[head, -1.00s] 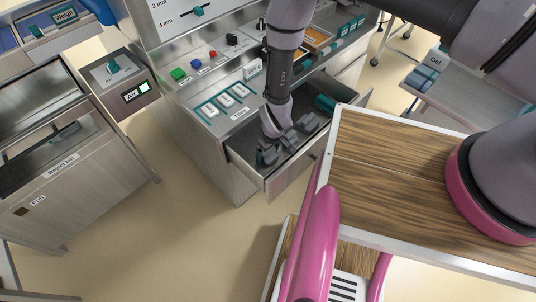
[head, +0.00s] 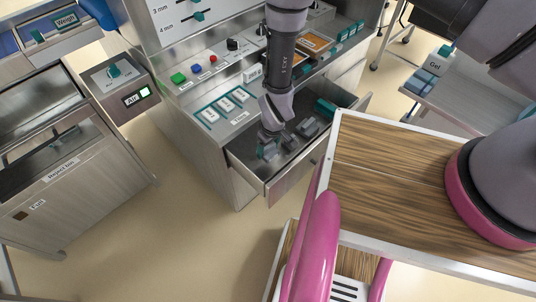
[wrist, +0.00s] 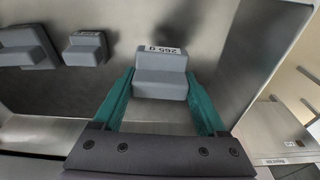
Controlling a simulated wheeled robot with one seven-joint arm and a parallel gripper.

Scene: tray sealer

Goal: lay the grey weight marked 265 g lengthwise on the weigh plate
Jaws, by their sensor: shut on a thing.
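The grey weight marked 265 g (wrist: 160,76) is a stepped block with its label upside down in the wrist view. It sits between the two teal fingers of my gripper (wrist: 162,98), which is shut on it. In the head view my gripper (head: 272,140) is low at the near left end of the open drawer, with the weight (head: 268,151) at its fingertips. I cannot tell whether the weight touches the drawer floor. A sign reading Weigh (head: 65,20) is at the top left; I cannot make out the weigh plate.
Other grey weights lie in the drawer (head: 274,190), one (wrist: 86,48) beside the held one and another (wrist: 26,46) farther left. Drawer walls stand close around my gripper. A wood-topped surface (head: 400,170) is to the right. A Reject bin (head: 65,170) stands left across clear floor.

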